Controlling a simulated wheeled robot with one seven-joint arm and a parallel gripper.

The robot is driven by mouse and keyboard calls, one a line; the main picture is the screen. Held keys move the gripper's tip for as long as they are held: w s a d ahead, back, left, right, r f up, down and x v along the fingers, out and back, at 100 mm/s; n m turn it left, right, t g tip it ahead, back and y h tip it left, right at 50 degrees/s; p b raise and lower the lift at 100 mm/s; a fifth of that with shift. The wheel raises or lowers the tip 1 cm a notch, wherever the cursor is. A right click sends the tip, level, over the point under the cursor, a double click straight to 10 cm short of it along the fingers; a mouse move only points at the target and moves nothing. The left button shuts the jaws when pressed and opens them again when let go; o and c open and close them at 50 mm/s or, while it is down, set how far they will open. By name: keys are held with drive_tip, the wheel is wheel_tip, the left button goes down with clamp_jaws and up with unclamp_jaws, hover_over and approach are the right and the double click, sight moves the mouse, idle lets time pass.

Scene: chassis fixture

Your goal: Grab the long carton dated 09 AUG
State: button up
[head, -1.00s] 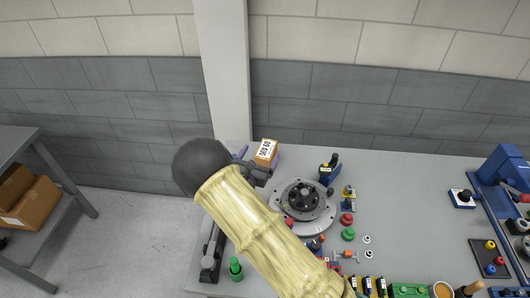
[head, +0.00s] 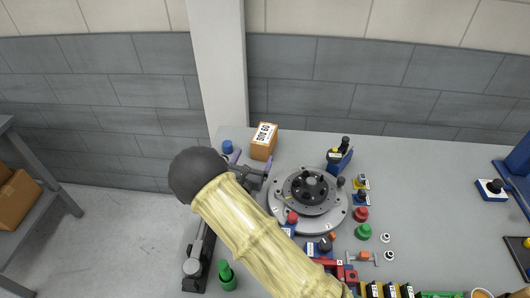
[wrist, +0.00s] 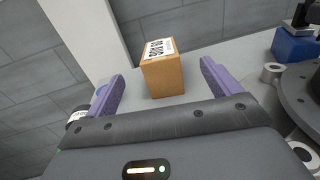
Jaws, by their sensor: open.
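A brown carton (head: 263,142) with a white label on top stands at the back left of the grey table, near the pillar. It also shows in the wrist view (wrist: 163,78), straight ahead between the fingers. The label's dark print looks upside down and seems to read 09 AUG, though it is too small to be sure. In the head view my gripper (head: 252,164) is just in front of the carton, partly hidden by my arm.
A round flanged fixture (head: 312,190) stands close to the right of my gripper. A blue device (head: 340,155) is behind it. A blue-capped item (head: 228,147) stands left of the carton. Several coloured knobs lie further right. The back right of the table is mostly clear.

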sight(260, 150)
wheel_tip(260, 150, down, 4)
drive_tip(key=shift+r+b, duration=0.25)
drive_tip(key=shift+b, duration=0.75)
drive_tip(key=shift+r, duration=0.1)
drive_tip(key=x, duration=0.6)
drive_tip(key=shift+w+b, duration=0.2)
drive_tip(key=shift+b, duration=0.15)
drive_tip(key=shift+w+d, duration=0.1)
drive_tip(key=shift+w, duration=0.1)
drive_tip(key=shift+a+b+x, duration=0.2)
drive_tip(key=shift+b+x, duration=0.1)
drive_tip(key=shift+x, duration=2.35)
drive_tip(key=shift+r, duration=0.1)
